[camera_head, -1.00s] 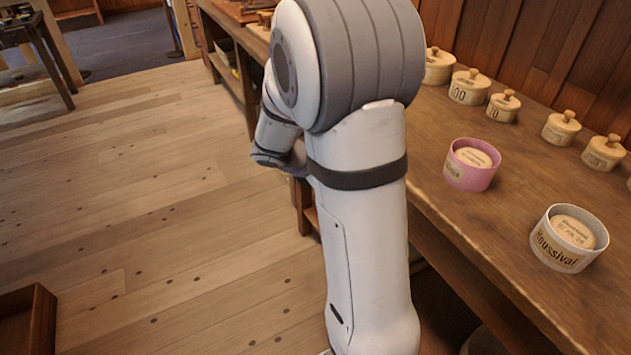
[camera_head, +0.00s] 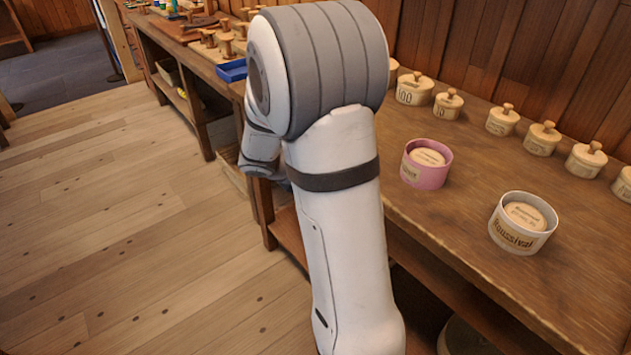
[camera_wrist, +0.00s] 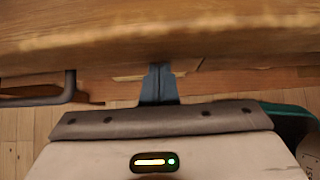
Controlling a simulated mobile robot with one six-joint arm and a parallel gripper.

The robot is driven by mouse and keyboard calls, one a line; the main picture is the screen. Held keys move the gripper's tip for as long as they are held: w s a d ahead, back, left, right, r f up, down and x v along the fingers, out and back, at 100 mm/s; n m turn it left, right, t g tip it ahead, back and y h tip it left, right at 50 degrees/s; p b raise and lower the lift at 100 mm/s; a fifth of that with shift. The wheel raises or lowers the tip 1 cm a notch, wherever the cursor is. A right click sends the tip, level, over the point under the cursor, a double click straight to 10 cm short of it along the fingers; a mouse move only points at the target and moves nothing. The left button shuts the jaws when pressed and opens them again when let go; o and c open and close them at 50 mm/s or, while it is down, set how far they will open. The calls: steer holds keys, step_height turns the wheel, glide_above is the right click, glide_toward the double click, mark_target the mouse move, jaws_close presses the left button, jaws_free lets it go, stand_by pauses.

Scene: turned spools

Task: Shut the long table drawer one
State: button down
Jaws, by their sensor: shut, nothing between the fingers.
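In the wrist view, my gripper (camera_wrist: 158,84) is shut and empty, its dark fingers close to the wooden table edge (camera_wrist: 160,40). A dark bar handle (camera_wrist: 68,88) shows to the left of the fingers, apart from them. Reddish wood beside the fingers may be part of a drawer front; I cannot tell how far the drawer stands out. In the head view, the long table (camera_head: 455,220) runs along the wall at the right. Its drawer cannot be made out there, and my arm hides my gripper and part of the table front.
A pink round box (camera_head: 427,163) and a white round box (camera_head: 523,222) stand on the tabletop. Several lidded wooden pots stand along the wall. A blue tray (camera_head: 232,70) lies farther back. The plank floor (camera_head: 120,250) at the left is clear.

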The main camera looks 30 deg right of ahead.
steer(key=a+f+p+v, duration=0.2)
steer(key=p+v, duration=0.1)
steer(key=v, duration=1)
steer(key=s+a+r+m+y+p, duration=0.3)
steer(key=s+r+m+y+p, duration=0.1)
steer(key=s+r+m+p, duration=0.3)
steer(key=s+a+r+m+t+y+p, duration=0.1)
steer(key=s+a+r+m+y+p, duration=0.2)
steer(key=s+r+m+p, duration=0.5)
steer(key=shift+s+a+r+m+y, duration=0.3)
steer(key=shift+s+r+m+y, duration=0.7)
steer(key=shift+r+m, duration=1.2)
steer(key=shift+s+f, duration=0.1)
